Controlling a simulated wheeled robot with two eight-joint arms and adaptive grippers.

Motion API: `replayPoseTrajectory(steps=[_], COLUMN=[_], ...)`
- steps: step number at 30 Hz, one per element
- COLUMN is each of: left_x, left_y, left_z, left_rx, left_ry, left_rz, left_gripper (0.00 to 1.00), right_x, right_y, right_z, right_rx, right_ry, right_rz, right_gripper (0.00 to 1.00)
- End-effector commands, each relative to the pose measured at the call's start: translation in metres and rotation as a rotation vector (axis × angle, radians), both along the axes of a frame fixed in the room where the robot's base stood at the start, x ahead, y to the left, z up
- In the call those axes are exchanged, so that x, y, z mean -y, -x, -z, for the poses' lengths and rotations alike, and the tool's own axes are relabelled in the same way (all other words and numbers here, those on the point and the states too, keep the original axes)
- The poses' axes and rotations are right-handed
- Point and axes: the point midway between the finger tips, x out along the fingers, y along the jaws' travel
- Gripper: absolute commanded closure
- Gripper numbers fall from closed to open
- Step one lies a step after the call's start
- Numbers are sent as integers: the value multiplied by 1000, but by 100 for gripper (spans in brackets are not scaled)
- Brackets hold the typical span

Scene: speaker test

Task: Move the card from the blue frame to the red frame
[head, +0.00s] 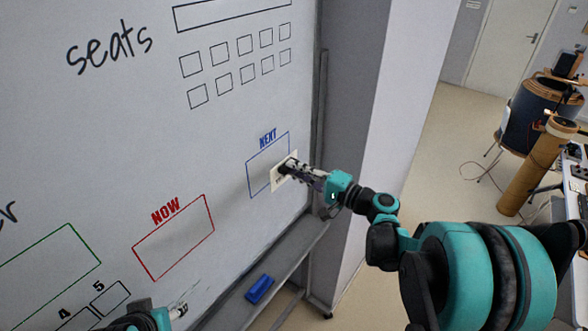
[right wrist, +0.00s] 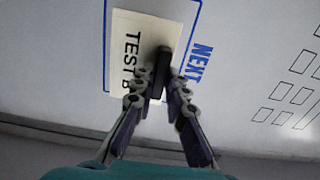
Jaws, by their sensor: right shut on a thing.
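The cream card (head: 275,184) lies against the whiteboard at the right part of the blue frame (head: 258,171), under the word "NEXT". In the right wrist view the card (right wrist: 130,50) reads "TEST" and a partly hidden letter, and a dark grip piece stands on it. My right gripper (head: 289,168) is shut on this dark piece; its fingers (right wrist: 160,88) close around it. The red frame (head: 174,238), labelled "NOW", is empty, to the lower left. My left gripper (head: 180,309) is at the bottom edge, mostly cut off.
A ledge (head: 285,262) runs below the whiteboard and holds a blue eraser-like block (head: 259,289). A grey pillar (head: 365,90) stands right of the board. The board between the two frames is clear. A green frame (head: 50,262) is at the lower left.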

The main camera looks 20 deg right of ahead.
Motion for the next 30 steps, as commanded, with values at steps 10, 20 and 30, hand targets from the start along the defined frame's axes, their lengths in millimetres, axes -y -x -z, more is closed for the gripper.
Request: replayPoseTrajectory(steps=[10, 20, 30], left_x=[0, 0, 0], left_y=[0, 0, 0], left_z=[1, 2, 2], left_rx=[0, 0, 0], left_ry=[0, 0, 0], left_rz=[0, 0, 0], left_gripper=[46, 46, 46], right_x=[7, 13, 13], right_y=[9, 16, 17], right_z=[0, 0, 0], right_rx=[0, 0, 0], right_ry=[0, 0, 0], right_rz=[1, 0, 0], right_gripper=[100, 100, 100])
